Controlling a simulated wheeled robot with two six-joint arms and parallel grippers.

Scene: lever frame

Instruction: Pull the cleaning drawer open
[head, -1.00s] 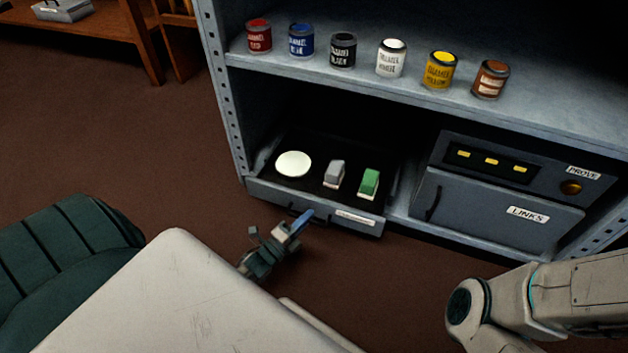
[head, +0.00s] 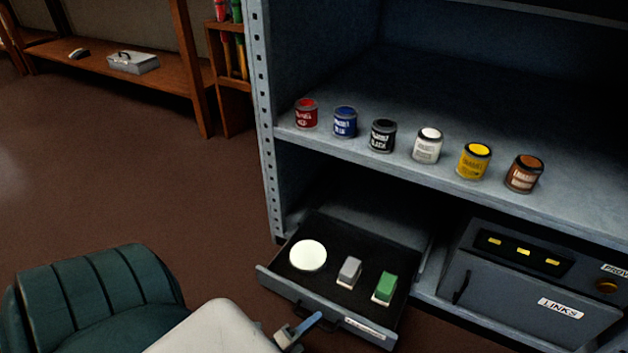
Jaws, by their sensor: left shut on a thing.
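The cleaning drawer (head: 283,287) is a grey tray with a dark inside at the bottom of the shelf unit. It stands well out from the unit. A white round pad (head: 308,255), a grey block (head: 349,271) and a green block (head: 385,287) lie in it. Its front has a dark handle and a pale label (head: 364,328), too blurred to read. My left gripper (head: 309,325) is at the handle in the middle of the drawer front, shut on it. My right gripper is out of view.
Several paint tins, such as the yellow one (head: 474,161), stand on the shelf above. A closed grey box labelled LINKS (head: 533,292) is right of the drawer. A wooden bench (head: 160,85) stands at the back left. Brown floor (head: 130,180) is clear left of the unit.

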